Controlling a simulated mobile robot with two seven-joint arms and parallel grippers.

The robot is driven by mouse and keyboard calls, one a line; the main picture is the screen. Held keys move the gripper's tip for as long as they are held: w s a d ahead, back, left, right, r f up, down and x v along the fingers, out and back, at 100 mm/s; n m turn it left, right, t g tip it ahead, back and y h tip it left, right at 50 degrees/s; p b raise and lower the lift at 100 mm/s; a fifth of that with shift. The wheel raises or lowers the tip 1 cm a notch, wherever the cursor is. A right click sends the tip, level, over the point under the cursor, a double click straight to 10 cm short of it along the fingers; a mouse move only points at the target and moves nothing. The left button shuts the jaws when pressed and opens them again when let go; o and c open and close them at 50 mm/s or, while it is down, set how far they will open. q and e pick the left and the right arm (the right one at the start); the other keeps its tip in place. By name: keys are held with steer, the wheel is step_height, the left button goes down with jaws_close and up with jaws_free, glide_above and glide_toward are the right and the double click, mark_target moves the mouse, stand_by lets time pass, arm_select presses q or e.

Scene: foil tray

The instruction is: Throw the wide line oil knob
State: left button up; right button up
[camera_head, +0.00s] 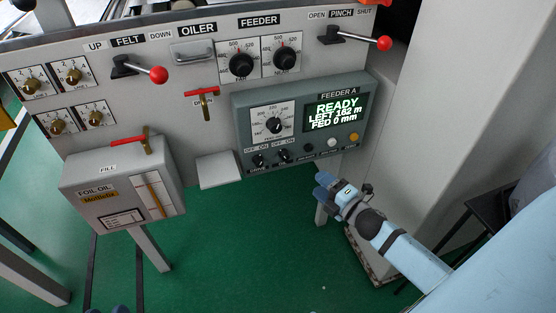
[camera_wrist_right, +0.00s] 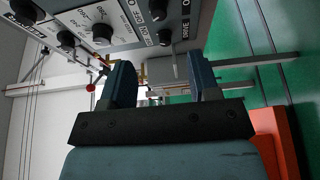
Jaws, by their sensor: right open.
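I cannot read which knob is the wide line oil knob. Several small brass knobs on white plates (camera_head: 56,99) sit at the panel's left, their small labels unclear. The grey feeder A box (camera_head: 240,113) carries a large black dial (camera_head: 275,125) and two small black knobs marked OFF and ON, one of them the left knob (camera_head: 258,160) and the other the right knob (camera_head: 284,155). My right gripper (camera_head: 328,187) is below and right of this box, touching nothing. In the right wrist view its jaws (camera_wrist_right: 160,82) are open and empty, with the box's knobs beyond, upside down.
A red-ended felt lever (camera_head: 157,75), a red-handled valve (camera_head: 203,101) and a pinch lever (camera_head: 384,43) stick out from the panel. A foil oil tank (camera_head: 165,207) hangs at lower left. The space over the green floor (camera_head: 235,245) is open. A grey column (camera_head: 440,90) stands at right.

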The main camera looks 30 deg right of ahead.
mark_target(287, 158)
steer(key=w, duration=0.4)
steer(key=w+a+b, duration=0.1)
steer(key=w, duration=0.3)
steer(key=w+a+b, duration=0.1)
steer(key=w, duration=0.3)
steer(key=shift+w, duration=0.2)
steer(key=shift+w+r, duration=0.1)
steer(key=shift+w, duration=0.2)
arm_select(q)
steer(key=r, duration=0.1)
steer(key=d+r+t+h, duration=0.1)
steer(key=r, duration=0.1)
steer(key=r+t, duration=0.1)
steer(key=shift+s+d+r+h, duration=0.15)
steer(key=shift+d+r+h, duration=0.1)
steer(key=shift+h, duration=0.15)
steer(key=shift+r, duration=0.1)
arm_select(e)
steer(key=shift+c, duration=0.2)
steer(key=c, duration=0.7)
steer(key=shift+c, duration=0.8)
